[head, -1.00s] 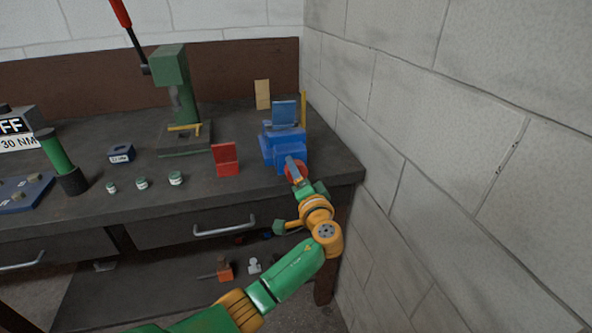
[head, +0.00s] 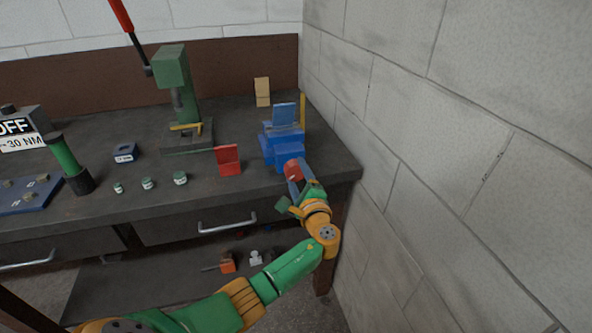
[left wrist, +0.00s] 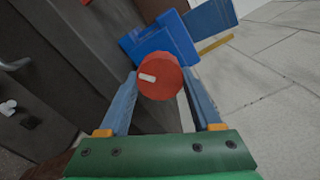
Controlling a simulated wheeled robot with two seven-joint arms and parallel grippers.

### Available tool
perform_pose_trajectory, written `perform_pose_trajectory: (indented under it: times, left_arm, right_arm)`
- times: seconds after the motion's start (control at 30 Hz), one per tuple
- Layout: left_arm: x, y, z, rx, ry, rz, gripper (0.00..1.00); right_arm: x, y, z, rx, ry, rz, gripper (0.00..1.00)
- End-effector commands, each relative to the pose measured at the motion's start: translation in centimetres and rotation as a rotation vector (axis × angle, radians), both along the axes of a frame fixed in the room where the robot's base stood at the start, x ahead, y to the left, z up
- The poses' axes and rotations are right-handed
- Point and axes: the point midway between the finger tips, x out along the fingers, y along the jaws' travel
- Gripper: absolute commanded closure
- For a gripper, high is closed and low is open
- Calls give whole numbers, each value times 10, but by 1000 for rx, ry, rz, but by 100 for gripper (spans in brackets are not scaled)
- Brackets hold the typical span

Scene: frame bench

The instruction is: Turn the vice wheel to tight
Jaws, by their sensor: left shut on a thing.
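The blue vice (head: 283,147) stands at the right front corner of the bench, and it also shows in the left wrist view (left wrist: 160,47). Its red wheel (head: 293,170) is on the front and faces me. In the left wrist view the wheel (left wrist: 160,80) has a white mark on its face, pointing toward the picture's left. My left gripper (head: 297,180) is at the wheel, with one blue-grey finger on each side of it. In the left wrist view my left gripper (left wrist: 160,92) is shut on the wheel's rim. My right gripper is not in view.
The bench top (head: 225,190) is clear in front of the red stand (head: 228,160). A green press (head: 182,95) stands further back. Several small jars (head: 148,183) are near the front edge. The block wall (head: 430,170) is close on the right. A drawer handle (head: 227,226) sticks out below.

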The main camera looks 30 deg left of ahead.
Motion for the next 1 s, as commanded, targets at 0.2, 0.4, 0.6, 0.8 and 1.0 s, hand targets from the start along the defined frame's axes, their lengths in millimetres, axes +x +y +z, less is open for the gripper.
perform_pose_trajectory:
  times: [0.2,0.4,0.6,0.8,1.0]
  left_arm:
    - [-2,-1,-5,125,169,-2,90]
    - [-2,0,-6,248,313,-2,90]
    - [-3,0,-5,373,455,-2,90]
    - [-3,1,-5,497,599,-3,90]
    - [-4,2,-5,621,741,-3,90]
  right_arm:
    - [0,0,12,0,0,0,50]
    - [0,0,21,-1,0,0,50]
    - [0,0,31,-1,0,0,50]
    - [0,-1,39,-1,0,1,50]
    - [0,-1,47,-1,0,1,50]
